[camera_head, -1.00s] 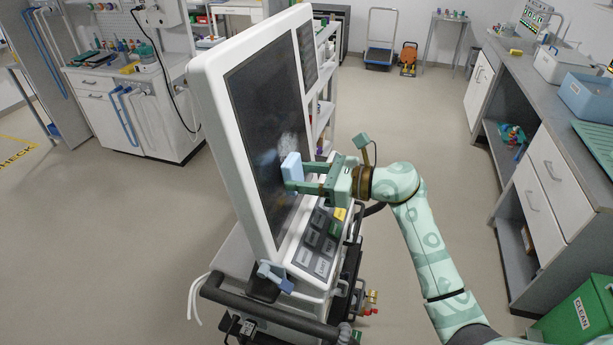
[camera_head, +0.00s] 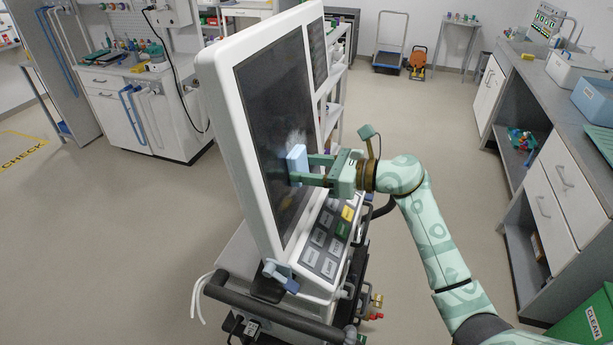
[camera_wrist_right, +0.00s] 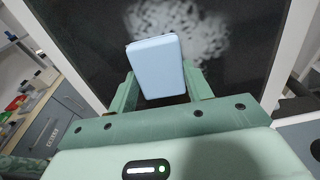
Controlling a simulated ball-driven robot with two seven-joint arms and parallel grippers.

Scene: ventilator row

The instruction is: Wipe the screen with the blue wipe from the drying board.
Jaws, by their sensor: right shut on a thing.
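The dark screen (camera_head: 272,115) sits in a white frame on a ventilator cart in the middle of the head view. A whitish smudge (camera_wrist_right: 185,32) shows on the screen in the right wrist view, just above and behind the wipe. My right gripper (camera_head: 305,172) is shut on the light blue wipe (camera_wrist_right: 157,68), a small thick pad, held at the screen's face. In the head view the wipe (camera_head: 296,165) covers the lower part of the smudge. I cannot tell whether it touches the glass. My left gripper is not in view.
A keypad (camera_head: 330,240) slopes out below the screen, under my right arm. A dark handle bar (camera_head: 265,312) crosses the cart's front. A grey counter (camera_head: 550,95) with drawers stands at the right, with a green CLEAN bin (camera_head: 585,325) below. Open floor lies to the left.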

